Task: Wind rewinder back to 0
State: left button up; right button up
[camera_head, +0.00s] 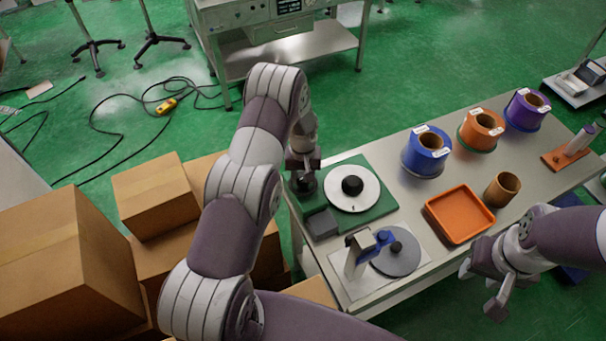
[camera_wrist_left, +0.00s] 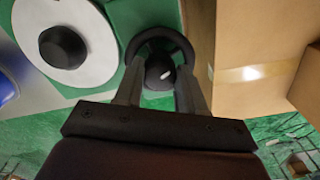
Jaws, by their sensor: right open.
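The rewinder is a green base (camera_head: 374,213) with a white disc (camera_head: 338,200) and black hub, at the near left of the table. A black handwheel (camera_head: 306,184) sits at its left side, partly hidden by my left gripper (camera_head: 303,164). In the left wrist view, the fingers of my left gripper (camera_wrist_left: 159,80) reach the black wheel rim (camera_wrist_left: 159,36), one on each side of a round black knob with a white mark (camera_wrist_left: 160,73). Whether they touch the knob cannot be told. My right gripper (camera_head: 481,287) is open and empty off the table's front edge.
A blue-handled device (camera_head: 362,243) with a grey disc stands in front of the rewinder. An orange tray (camera_head: 460,213), a brown cup (camera_head: 502,189) and blue (camera_head: 426,152), orange and purple rolls stand to the right. Cardboard boxes (camera_head: 153,195) crowd the left side.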

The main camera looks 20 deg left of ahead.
dwell(0.3)
pick_arm(q)
jog(key=shift+w+f+n+b, duration=0.1)
jog(key=shift+n+b, duration=0.8)
jog(key=shift+n, duration=0.2)
jog(key=n+b, duration=0.2)
jog(key=n, duration=0.1)
jog(key=n+b, duration=0.1)
jog(key=n, duration=0.3)
jog(key=shift+b, duration=0.4)
jog(key=shift+w+n+b, duration=0.1)
jog(key=shift+n+b, duration=0.45)
jog(key=shift+n, duration=1.05)
jog(key=shift+r+n, duration=0.2)
jog(key=shift+n, duration=0.1)
jog(key=o, duration=1.1)
jog(key=shift+c, duration=0.2)
